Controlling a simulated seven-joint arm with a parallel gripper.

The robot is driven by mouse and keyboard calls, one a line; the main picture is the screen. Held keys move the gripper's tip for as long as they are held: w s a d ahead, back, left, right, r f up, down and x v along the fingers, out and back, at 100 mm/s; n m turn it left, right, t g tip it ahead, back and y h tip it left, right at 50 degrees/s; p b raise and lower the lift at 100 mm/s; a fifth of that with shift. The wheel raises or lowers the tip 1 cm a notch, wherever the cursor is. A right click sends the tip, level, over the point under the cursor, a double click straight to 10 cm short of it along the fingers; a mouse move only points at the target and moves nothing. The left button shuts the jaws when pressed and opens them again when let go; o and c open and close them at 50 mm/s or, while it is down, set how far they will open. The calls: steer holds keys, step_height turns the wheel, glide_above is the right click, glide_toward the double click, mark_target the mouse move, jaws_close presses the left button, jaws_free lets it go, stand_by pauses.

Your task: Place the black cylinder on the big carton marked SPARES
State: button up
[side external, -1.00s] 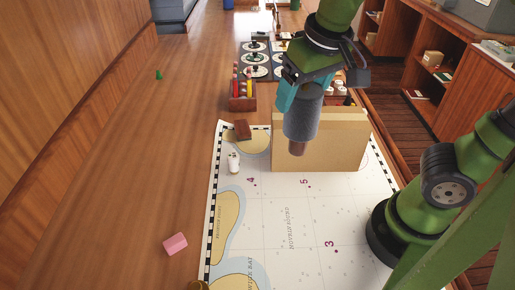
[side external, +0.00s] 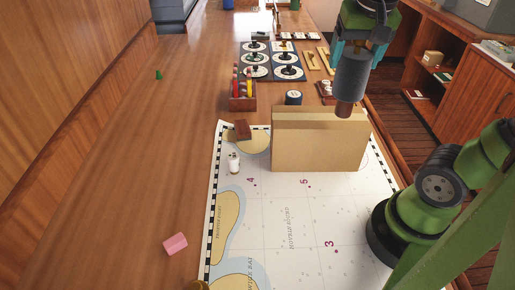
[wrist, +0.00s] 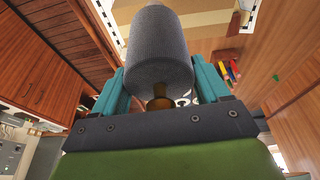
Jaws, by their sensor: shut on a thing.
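The black cylinder (side external: 351,78), dark grey and finely textured with a brown lower end, hangs roughly upright from my gripper (side external: 358,45). In the wrist view the cylinder (wrist: 160,50) sits between the teal fingers (wrist: 165,88), which are shut on it. The big tan carton (side external: 318,147) stands on the chart, and no SPARES marking shows on its visible faces. The carton (wrist: 180,25) also shows behind the cylinder in the wrist view.
A small dark round jar (side external: 293,98) stands behind the carton. A red pencil box (side external: 242,97), a brown block (side external: 242,130) and a small white figure (side external: 234,163) are to its left. A pink block (side external: 175,244) lies at front left. The chart's front (side external: 280,205) is mostly clear.

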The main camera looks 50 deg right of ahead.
steer(key=w+d+f, duration=0.1)
steer(key=w+f, duration=0.3)
steer(key=w, duration=0.2)
steer(key=shift+d, duration=0.2)
steer(key=shift+w+f, duration=0.1)
steer(key=shift+f, duration=0.15)
steer(key=o, duration=1.5)
steer(key=shift+c, duration=0.2)
